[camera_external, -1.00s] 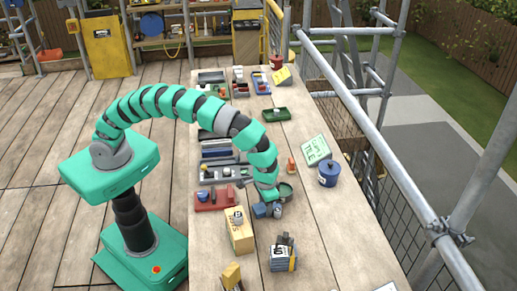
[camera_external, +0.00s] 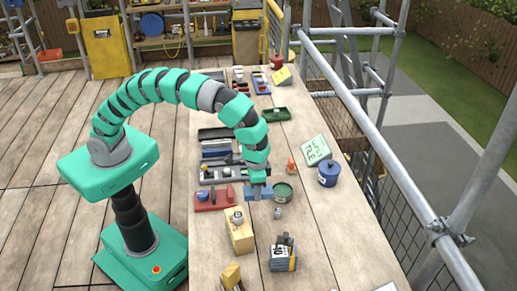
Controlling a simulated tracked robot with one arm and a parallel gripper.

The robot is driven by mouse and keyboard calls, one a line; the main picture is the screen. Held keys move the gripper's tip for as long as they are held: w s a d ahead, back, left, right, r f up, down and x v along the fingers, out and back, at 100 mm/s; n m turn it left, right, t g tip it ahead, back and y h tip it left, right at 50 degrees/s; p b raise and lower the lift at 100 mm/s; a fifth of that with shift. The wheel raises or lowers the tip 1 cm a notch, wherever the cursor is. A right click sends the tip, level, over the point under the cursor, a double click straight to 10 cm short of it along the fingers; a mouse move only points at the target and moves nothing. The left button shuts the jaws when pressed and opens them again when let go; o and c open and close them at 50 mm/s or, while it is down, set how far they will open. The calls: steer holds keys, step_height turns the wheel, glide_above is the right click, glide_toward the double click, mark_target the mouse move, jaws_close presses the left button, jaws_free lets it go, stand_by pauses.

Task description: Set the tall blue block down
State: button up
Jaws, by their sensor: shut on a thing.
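The tall blue block (camera_external: 251,194) is in my gripper (camera_external: 259,184), which is shut on it above the wooden table. Block and gripper are small here, so I cannot tell the block's exact tilt or how far its underside is from the table. The block is left of a round green tin (camera_external: 284,192) and right of a red tray (camera_external: 215,199).
A small grey cylinder (camera_external: 278,213) stands just below the green tin. A tan box (camera_external: 239,231) and a strapped grey stack (camera_external: 283,254) stand nearer. A blue tin (camera_external: 328,173) is at the right. Bare planks show between the tan box and stack.

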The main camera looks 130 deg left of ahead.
steer(key=s+d+f+m, duration=0.1)
steer(key=s+d+m, duration=0.2)
steer(key=d, duration=0.4)
steer(key=s+d+f+m+b, duration=0.1)
steer(key=s+d+f+m, duration=0.1)
steer(key=d, duration=0.5)
steer(key=s+d+f+m+b, duration=0.1)
steer(key=s+d+f+m, duration=0.1)
steer(key=s+d+m, duration=0.2)
steer(key=shift+s+d, duration=0.55)
steer(key=shift+d, duration=0.3)
steer(key=shift+s+d, duration=0.5)
steer(key=shift+d, duration=0.3)
steer(key=shift+s+f, duration=0.2)
steer(key=a, duration=0.7)
steer(key=shift+r, duration=0.1)
